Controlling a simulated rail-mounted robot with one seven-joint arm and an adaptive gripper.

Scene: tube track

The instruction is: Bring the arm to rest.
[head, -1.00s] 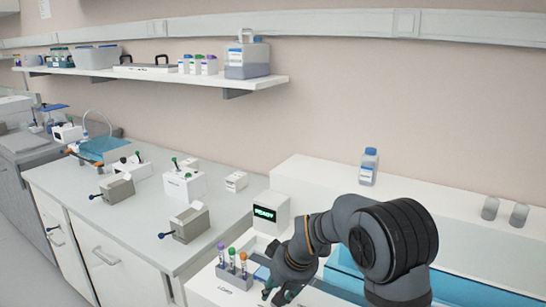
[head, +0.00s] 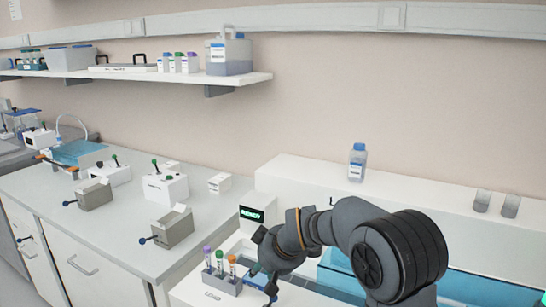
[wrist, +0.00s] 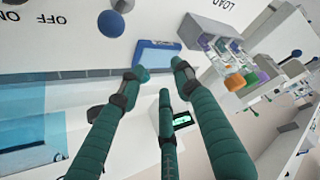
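My arm reaches in from the lower right of the head view. My gripper (head: 266,287) is low over the white machine with the LOAD label, just right of the tube rack (head: 222,284). In the wrist view my gripper (wrist: 160,78) shows teal fingers standing apart with nothing between them. A blue pad (wrist: 157,56) on the white surface lies beyond the fingertips. The rack with its coloured caps shows in the wrist view (wrist: 232,68) right of the fingers, apart from them.
A small display (head: 251,215) with green text stands behind the rack. A blue-capped bottle (head: 357,162) stands on the white ledge at the back. The grey bench (head: 110,225) at left holds several small devices. A shelf (head: 140,76) runs along the wall.

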